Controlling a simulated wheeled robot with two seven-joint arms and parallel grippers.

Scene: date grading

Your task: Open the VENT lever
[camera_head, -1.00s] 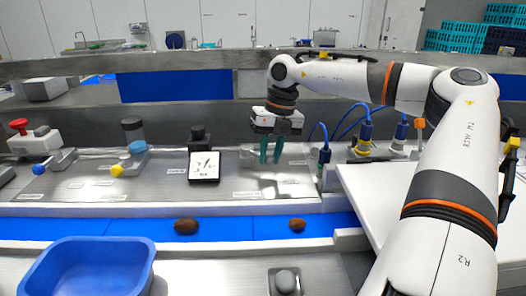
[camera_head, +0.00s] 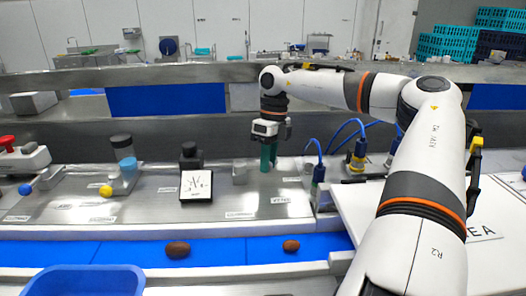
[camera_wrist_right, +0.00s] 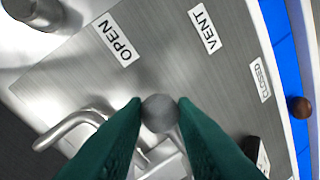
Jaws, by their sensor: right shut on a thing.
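My right gripper (camera_head: 268,168) reaches down to the steel panel at the panel's right part. In the right wrist view, its two green fingers (camera_wrist_right: 160,115) are shut on the grey ball knob of the VENT lever (camera_wrist_right: 160,112), one on each side. The fingers hide much of the lever below the knob. The VENT label (camera_wrist_right: 204,30) lies on the panel, between the OPEN label (camera_wrist_right: 118,40) and the CLOSED label (camera_wrist_right: 261,80). In the head view the fingers hide the knob. My left gripper is not in view.
Blue-plugged cables (camera_head: 357,155) stand right of the gripper. A dial gauge (camera_head: 196,186) stands to its left. Farther left are a yellow knob (camera_head: 106,190), a blue knob (camera_head: 25,189) and a red button (camera_head: 7,141). Dates (camera_head: 177,249) lie on the blue belt (camera_head: 225,250) in front.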

